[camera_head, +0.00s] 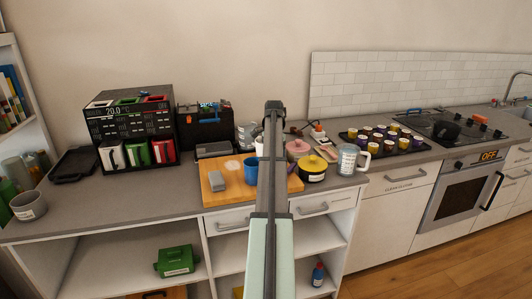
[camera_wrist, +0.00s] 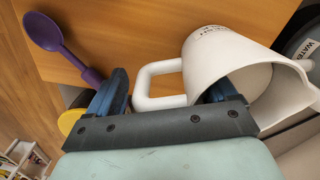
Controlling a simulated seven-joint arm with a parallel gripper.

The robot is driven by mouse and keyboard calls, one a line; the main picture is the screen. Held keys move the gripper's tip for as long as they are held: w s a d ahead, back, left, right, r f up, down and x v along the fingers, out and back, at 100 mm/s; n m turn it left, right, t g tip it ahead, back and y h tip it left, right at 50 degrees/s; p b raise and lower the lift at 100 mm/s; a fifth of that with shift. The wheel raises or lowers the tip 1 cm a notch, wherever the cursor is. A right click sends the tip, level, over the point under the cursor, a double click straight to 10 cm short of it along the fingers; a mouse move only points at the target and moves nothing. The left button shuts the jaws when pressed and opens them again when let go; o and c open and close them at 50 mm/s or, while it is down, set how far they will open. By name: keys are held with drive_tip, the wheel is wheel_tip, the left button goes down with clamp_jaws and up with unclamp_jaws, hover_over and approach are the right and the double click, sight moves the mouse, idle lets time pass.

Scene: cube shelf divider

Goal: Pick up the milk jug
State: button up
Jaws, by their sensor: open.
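The milk jug (camera_wrist: 228,60) is a white jug with a looped handle, dark lettering on its side and an open mouth, in the right half of the wrist view. My gripper (camera_wrist: 168,82) is open, with its blue-tipped fingers apart. The jug's handle (camera_wrist: 158,69) shows between the two fingers, and the right finger overlaps the jug near its handle. I cannot tell whether any finger touches it. In the head view my arm hides the middle of the counter, and I cannot make out this jug or the fingertips there.
A purple spoon (camera_wrist: 58,42) lies on a wooden surface in the wrist view. In the head view, a wooden board (camera_head: 213,191) holds a blue cup (camera_head: 250,167) and a grey block. A yellow-lidded pot (camera_head: 312,168) and a measuring jug (camera_head: 348,160) stand right of my arm.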

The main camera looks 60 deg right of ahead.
drive_tip(key=shift+f, duration=0.25)
drive_tip(key=shift+r, duration=0.1)
drive_tip(key=c, duration=1.1)
drive_tip(key=shift+c, duration=0.2)
